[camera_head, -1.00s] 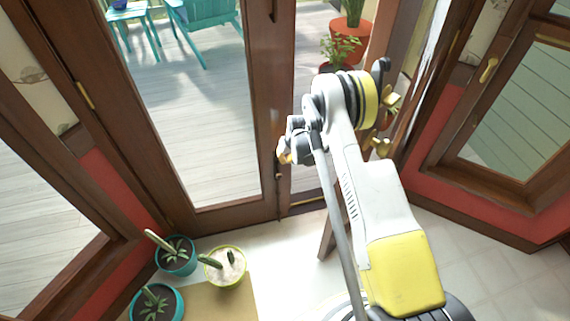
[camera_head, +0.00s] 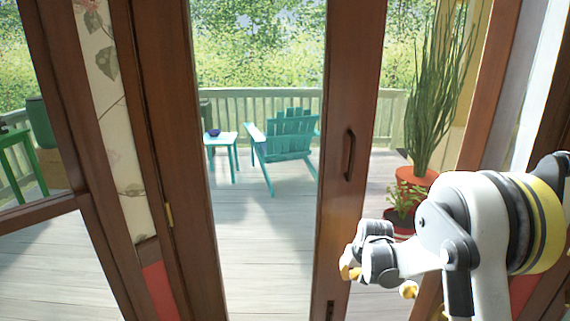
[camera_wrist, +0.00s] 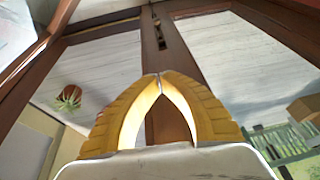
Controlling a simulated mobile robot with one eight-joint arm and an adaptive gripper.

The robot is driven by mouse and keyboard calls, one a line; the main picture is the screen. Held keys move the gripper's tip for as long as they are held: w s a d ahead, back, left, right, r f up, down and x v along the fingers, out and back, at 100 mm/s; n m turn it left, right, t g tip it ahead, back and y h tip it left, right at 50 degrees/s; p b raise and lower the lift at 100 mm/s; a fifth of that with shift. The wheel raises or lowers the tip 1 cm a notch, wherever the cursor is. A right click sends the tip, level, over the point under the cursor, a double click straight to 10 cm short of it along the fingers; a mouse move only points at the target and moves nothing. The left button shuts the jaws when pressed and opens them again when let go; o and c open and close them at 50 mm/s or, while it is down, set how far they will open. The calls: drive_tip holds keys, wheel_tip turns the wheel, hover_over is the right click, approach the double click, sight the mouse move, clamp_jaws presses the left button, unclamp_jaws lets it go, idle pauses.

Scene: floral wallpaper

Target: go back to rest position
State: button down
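My gripper (camera_head: 347,269) is at the lower right of the head view, in front of the wooden glass door. My white, grey and yellow arm is folded at the right edge. In the wrist view, the two yellow fingers of my gripper (camera_wrist: 159,75) meet at their tips, with nothing between them. It is shut and empty. My base is not in view.
A brown-framed glass door (camera_head: 352,240) with a dark handle (camera_head: 348,154) stands ahead. Beyond the glass are a turquoise chair (camera_head: 288,140), a small table (camera_head: 221,141) and a tall potted plant (camera_head: 428,90). Door frames and wall stand close on both sides.

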drive_tip(key=s+a+r+t, duration=0.1)
drive_tip(key=s+r, duration=1.3)
drive_tip(key=r, duration=0.4)
drive_tip(key=s+a+r+t, duration=0.1)
drive_tip(key=s+r+t, duration=0.1)
drive_tip(key=s, duration=1.7)
drive_tip(key=shift+r+h, duration=0.2)
drive_tip(key=shift+h, duration=0.2)
drive_tip(key=shift+w, duration=0.1)
